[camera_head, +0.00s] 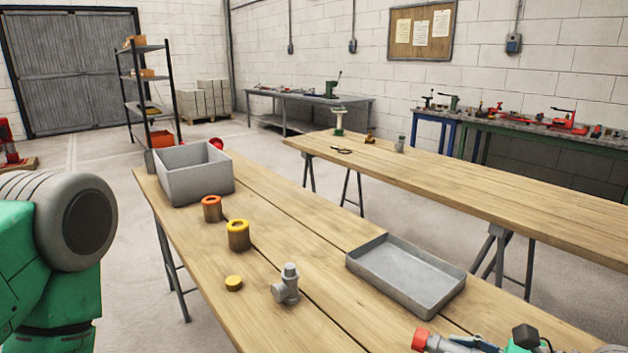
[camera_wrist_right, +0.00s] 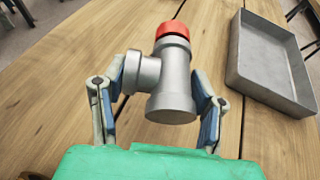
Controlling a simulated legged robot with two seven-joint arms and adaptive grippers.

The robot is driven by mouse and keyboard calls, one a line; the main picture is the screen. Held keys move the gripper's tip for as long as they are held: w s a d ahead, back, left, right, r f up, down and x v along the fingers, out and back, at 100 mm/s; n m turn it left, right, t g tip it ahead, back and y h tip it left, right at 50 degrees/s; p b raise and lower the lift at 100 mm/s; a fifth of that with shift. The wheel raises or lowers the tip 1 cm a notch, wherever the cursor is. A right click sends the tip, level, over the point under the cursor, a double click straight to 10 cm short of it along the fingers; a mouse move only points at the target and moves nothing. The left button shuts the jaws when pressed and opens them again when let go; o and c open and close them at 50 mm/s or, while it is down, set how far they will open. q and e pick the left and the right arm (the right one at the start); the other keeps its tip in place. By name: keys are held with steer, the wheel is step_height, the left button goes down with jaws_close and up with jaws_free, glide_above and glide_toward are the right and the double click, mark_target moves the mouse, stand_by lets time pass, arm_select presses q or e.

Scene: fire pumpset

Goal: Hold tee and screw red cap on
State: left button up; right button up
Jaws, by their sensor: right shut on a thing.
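My right gripper (camera_wrist_right: 160,82) is shut on a grey metal tee (camera_wrist_right: 172,88), with one finger on each side of it. The red cap (camera_wrist_right: 172,29) sits on the tee's far end in the right wrist view. How tightly it is seated cannot be told. In the head view the red cap (camera_head: 421,339) and part of my right gripper (camera_head: 468,344) show at the bottom edge, over the near table. My left gripper is out of view; only part of my left arm shows at the left.
On the wooden table (camera_head: 330,310) are a second grey tee (camera_head: 288,286), a yellow cap (camera_head: 234,283), a yellow-topped cylinder (camera_head: 238,236), an orange-topped cylinder (camera_head: 212,209), a deep grey bin (camera_head: 193,184) and a shallow grey tray (camera_head: 405,284). A second wooden table (camera_head: 480,188) stands behind.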

steer(key=shift+d, duration=0.1)
steer(key=shift+a+r, duration=0.1)
steer(key=shift+a, duration=0.25)
steer(key=shift+w+a, duration=0.1)
steer(key=shift+a, duration=0.05)
steer(key=a+n+g+y, duration=0.1)
steer(key=a+n+g, duration=0.1)
steer(key=a, duration=0.3)
steer(key=w+a+f+n+g, duration=0.1)
steer(key=a+n+g, duration=0.2)
steer(key=a+g, duration=0.1)
steer(key=w+a+f+n+g+y, duration=0.1)
steer(key=a+n+g, duration=0.2)
steer(key=a, duration=0.4)
steer(key=shift+a+f+y, duration=0.1)
steer(key=shift+y, duration=0.2)
